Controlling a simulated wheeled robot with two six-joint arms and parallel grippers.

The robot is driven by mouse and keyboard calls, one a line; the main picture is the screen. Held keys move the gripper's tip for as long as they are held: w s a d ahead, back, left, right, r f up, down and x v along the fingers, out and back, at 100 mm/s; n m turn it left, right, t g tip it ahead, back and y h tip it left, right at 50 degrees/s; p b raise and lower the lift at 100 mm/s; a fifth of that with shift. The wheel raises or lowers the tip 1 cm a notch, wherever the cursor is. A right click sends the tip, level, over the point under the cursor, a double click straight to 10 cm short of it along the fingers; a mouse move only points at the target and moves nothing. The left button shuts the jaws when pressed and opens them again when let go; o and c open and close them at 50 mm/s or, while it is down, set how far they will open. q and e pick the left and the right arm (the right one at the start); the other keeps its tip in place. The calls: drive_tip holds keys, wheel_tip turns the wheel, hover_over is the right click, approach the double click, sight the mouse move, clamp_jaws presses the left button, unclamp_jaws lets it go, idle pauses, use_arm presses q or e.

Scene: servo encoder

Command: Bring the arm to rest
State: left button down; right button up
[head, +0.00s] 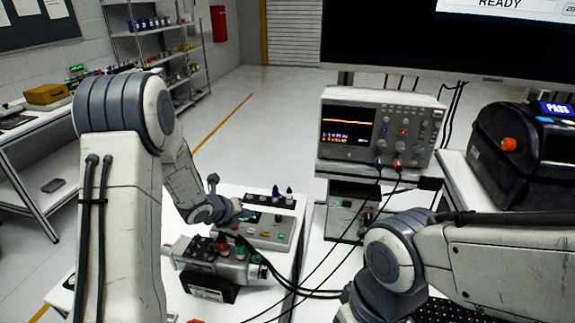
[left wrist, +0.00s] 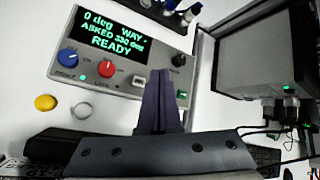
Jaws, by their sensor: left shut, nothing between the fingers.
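My left arm (head: 120,190) comes in from the left and bends down over the bench. Its gripper is partly hidden in the head view, near the bench devices. In the left wrist view the dark fingers of my left gripper (left wrist: 161,78) are together with nothing between them. They point at a panel (left wrist: 125,48) whose green display reads "0 deg", "ASKED 330 deg" and "READY". The panel has a blue knob (left wrist: 67,57), a red knob (left wrist: 107,68) and a black knob (left wrist: 179,60). My right arm (head: 470,262) shows at the lower right; its gripper is out of frame.
A grey servo unit (head: 222,268) with red and green parts stands on the white bench. An oscilloscope (head: 375,125) on a shelf has cables hanging across the bench. A black device (head: 520,160) reading "PASS" stands right. Floor (head: 270,110) behind is clear.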

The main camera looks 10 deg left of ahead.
use_arm(q)
drive_tip(key=s+d+r+n+g+y, duration=0.2)
drive_tip(key=s+d+r+n+y, duration=0.1)
drive_tip(key=s+d+r+n, duration=0.55)
drive_tip(key=s+d+r+n+g, duration=0.1)
drive_tip(key=s+d+n+g, duration=0.2)
drive_tip(key=s+n, duration=0.4)
drive_tip(key=s+d+r+n+g, duration=0.1)
drive_tip(key=s+d+n+g, duration=0.2)
drive_tip(key=s, duration=1.6)
drive_tip(key=d+n, duration=0.3)
drive_tip(key=n, duration=0.2)
drive_tip(key=shift+s+r+g+h, duration=0.2)
drive_tip(key=shift+s+g+h, duration=0.1)
drive_tip(key=shift+h, duration=0.1)
